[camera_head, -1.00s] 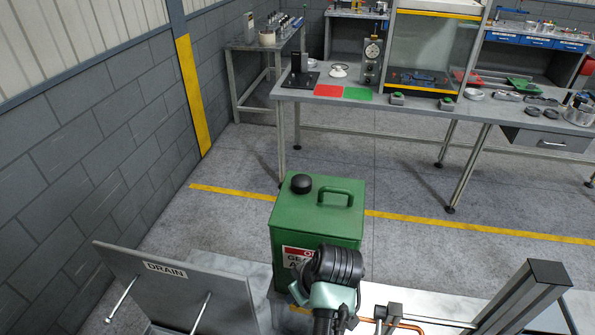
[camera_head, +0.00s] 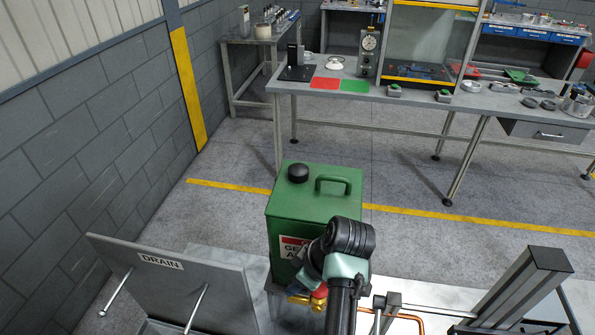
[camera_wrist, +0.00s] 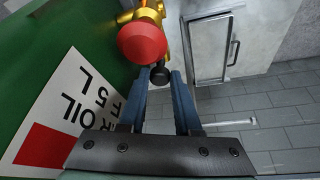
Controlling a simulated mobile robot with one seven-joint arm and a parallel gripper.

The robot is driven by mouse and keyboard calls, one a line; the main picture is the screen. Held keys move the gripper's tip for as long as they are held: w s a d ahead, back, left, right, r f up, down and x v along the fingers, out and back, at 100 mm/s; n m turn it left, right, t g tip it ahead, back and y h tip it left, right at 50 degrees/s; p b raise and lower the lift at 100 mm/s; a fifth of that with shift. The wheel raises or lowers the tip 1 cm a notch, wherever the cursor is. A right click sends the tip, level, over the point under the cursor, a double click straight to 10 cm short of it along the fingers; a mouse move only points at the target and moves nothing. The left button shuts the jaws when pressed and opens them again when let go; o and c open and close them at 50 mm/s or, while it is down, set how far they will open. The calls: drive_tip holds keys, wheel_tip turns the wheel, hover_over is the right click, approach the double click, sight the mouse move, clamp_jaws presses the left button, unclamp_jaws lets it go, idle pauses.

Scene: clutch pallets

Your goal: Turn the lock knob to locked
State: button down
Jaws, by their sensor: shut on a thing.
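Just above the knob is a round red knob (camera_wrist: 142,42) on a brass valve (camera_wrist: 150,10). The valve is beside the green oil can (camera_wrist: 60,40). In the head view the red part (camera_head: 320,291) and the brass valve (camera_head: 298,300) show at the foot of the can (camera_head: 315,205), left of my arm. I cannot tell the lock position from any marking.
A grey flap labelled DRAIN (camera_head: 170,280) with two metal rods stands at the lower left. A dark upright post (camera_head: 520,290) and a copper pipe (camera_head: 408,317) are at the right. A workbench (camera_head: 300,87) stands beyond open floor. The wrist view shows a white door-like panel (camera_wrist: 207,50).

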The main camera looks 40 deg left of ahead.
drive_tip(key=shift+w+r, duration=0.1)
drive_tip(key=shift+r, duration=0.05)
drive_tip(key=c, duration=0.9)
unclamp_jaws()
drive_tip(key=s+v, duration=0.1)
drive_tip(key=v, duration=1.2)
drive_tip(key=shift+w, duration=0.4)
drive_tip(key=shift+a, duration=0.1)
